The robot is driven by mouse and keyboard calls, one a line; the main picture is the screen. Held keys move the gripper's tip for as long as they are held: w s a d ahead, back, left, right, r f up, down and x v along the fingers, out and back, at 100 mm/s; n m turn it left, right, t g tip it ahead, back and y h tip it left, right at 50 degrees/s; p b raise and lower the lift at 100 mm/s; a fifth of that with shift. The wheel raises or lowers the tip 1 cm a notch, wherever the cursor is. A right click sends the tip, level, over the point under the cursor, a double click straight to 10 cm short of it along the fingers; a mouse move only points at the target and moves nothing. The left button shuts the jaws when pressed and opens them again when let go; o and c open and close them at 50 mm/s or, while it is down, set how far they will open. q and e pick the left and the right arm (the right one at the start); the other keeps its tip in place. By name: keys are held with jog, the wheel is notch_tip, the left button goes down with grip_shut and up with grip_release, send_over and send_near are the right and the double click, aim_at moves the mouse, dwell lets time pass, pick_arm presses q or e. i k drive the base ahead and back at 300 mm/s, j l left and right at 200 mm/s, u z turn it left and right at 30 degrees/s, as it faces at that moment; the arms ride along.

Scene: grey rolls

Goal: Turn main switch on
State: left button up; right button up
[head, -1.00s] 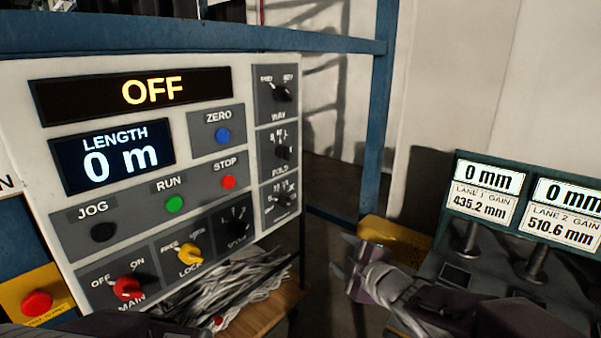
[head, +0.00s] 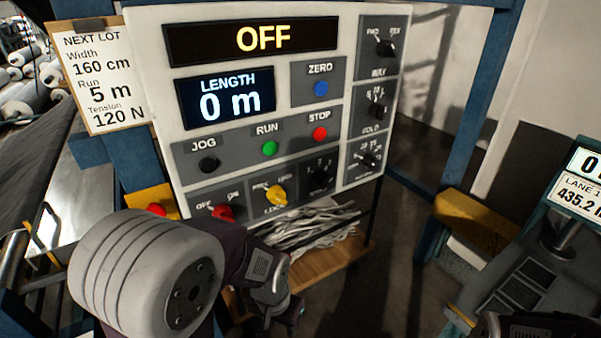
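The main switch, a red rotary knob (head: 223,213) marked OFF and ON, sits at the lower left of the white control panel (head: 145,60) in the head view. My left arm partly covers its lower side and the label below it. The panel's top display (head: 262,39) reads OFF in yellow. My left gripper (head: 290,314) is low in the view, below and right of the red knob, apart from it. It is small and dark, and its finger opening is unclear. Part of my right arm shows at the bottom right edge; its gripper is out of view.
A yellow knob (head: 276,195) is close right of the main switch, with black knobs beyond. A red button on a yellow box (head: 150,197) is at left. Pale strips (head: 310,228) lie on a wooden shelf beneath. A console (head: 520,275) stands at right.

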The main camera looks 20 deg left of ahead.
aim_at(223, 212)
jog(key=u, duration=0.4)
jog(key=k+j+u, duration=0.1)
jog(key=u, duration=0.3)
jog(key=k+u, duration=0.1)
jog(key=u, duration=0.35)
